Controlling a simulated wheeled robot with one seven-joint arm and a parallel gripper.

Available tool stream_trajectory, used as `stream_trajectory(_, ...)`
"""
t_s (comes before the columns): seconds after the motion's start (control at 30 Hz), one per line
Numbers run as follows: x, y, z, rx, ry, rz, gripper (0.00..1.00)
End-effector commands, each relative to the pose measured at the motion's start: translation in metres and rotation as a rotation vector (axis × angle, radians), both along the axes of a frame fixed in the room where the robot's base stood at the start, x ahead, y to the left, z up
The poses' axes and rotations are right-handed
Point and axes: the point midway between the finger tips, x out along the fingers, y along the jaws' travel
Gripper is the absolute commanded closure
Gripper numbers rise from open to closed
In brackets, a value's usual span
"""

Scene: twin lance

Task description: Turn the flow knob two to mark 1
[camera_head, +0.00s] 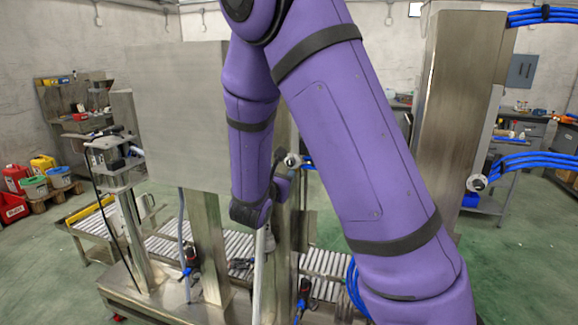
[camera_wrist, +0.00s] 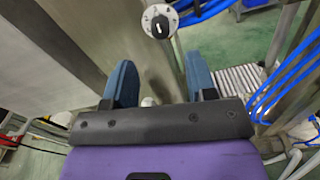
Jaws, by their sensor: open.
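In the wrist view a round white dial with a black knob (camera_wrist: 159,22) is on a metal post, beyond my open gripper (camera_wrist: 162,78). The knob's pale pointer is tilted; the marks are too small to read. The two blue fingers are apart and not touching the knob. A small pale round part (camera_wrist: 148,101) shows between them, lower down. In the head view one knob (camera_head: 291,160) is on the middle post beside the end of my arm, and another (camera_head: 477,182) is on the right post. I cannot tell which is flow knob two. My fingertips are not clear there.
Blue hoses (camera_wrist: 275,85) run close on the right in the wrist view. In the head view a large metal panel (camera_head: 178,115) stands left of my arm, and a roller conveyor (camera_head: 200,248) runs low behind the posts. Blue hoses (camera_head: 535,160) also extend from the right post.

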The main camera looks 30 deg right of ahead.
Motion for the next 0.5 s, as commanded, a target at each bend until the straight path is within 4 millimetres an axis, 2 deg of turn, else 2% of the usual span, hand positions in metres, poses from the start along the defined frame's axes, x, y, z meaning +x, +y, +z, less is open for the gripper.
stream_trajectory(0.2,0.024,-0.033,0.000,0.001,-0.002,-0.004,0.48)
stream_trajectory(0.5,0.044,-0.058,0.000,0.002,0.000,-0.002,0.48)
